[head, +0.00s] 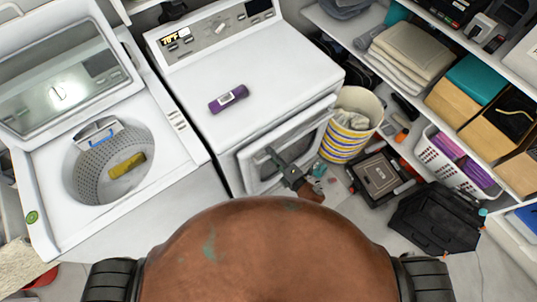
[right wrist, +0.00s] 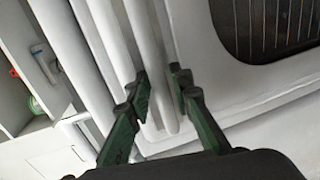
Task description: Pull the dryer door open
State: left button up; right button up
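The white dryer (head: 255,60) stands in the middle of the head view. Its front door (head: 310,135) faces toward me, and whether it is shut or slightly ajar is hard to tell. My right gripper (head: 272,153) is at the door's upper left part. In the right wrist view its two green-black fingers (right wrist: 160,82) stand apart, with white ridged edges (right wrist: 150,35) beyond and between them. Contact with them is not clear. The door's dark striped window (right wrist: 270,25) is at the upper right there. My left gripper is not in view.
A top-loading washer (head: 190,150) with its lid up stands left of the dryer. A striped basket (head: 345,145), a dark toolbox (head: 380,175) and a black crate (head: 435,220) crowd the floor at right. Shelves with boxes line the right side. A purple package (head: 228,98) lies on the dryer.

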jog(key=shift+c, duration=0.3)
grip_shut()
